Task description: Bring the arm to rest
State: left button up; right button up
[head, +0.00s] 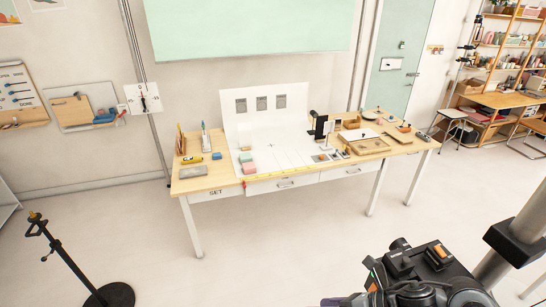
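Neither of my grippers shows in the head view, and no arm of mine can be made out with certainty. The wooden worktable (215,181) stands in the middle of the view, some distance away. A white backdrop sheet (285,140) curves down onto its top. Small blocks (247,162) lie on the left of the sheet. A black stand-like device (319,125) rises at the right of the sheet. A wooden tray (364,144) lies further right.
A black stand (60,255) is at the lower left. Dark camera-like equipment (420,272) and a grey pole (517,237) fill the lower right. Loaded shelves (500,65) stand at the upper right. The floor (270,260) before the table is clear.

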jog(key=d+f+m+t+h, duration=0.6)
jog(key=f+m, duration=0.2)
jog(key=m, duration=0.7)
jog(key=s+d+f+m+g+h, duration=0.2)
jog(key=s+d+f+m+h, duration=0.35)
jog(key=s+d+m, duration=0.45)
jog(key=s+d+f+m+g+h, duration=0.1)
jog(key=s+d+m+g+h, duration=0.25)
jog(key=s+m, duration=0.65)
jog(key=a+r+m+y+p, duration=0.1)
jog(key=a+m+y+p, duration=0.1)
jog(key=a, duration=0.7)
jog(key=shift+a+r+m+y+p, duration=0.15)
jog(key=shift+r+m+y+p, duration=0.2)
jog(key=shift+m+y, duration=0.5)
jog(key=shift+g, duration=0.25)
